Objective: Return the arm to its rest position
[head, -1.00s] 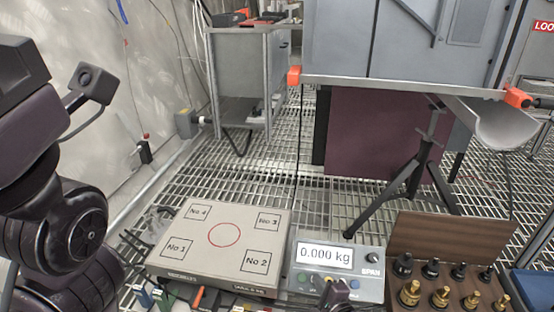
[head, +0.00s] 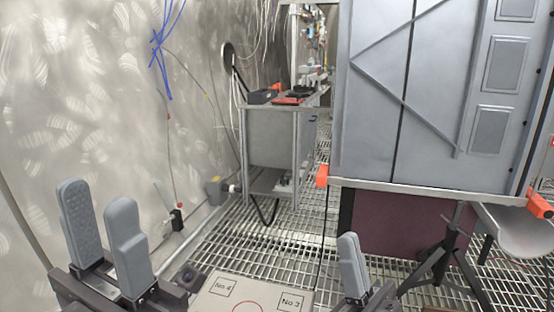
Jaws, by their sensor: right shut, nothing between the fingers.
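My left gripper (head: 98,195) stands upright at the lower left with its two grey fingers pointing up. A gap shows between the fingers, and nothing is in it. My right gripper (head: 349,238) stands upright at the lower middle, right of the scale platform in the picture. Its grey fingers are together and hold nothing. Most of both arms is below the picture's edge.
The scale platform (head: 258,290), marked No 4 and No 3, is cut off at the bottom between my grippers. A grey cabinet (head: 430,110), a black tripod (head: 447,260) and a metal cart (head: 280,140) stand beyond. A pale wall (head: 90,100) rises at left.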

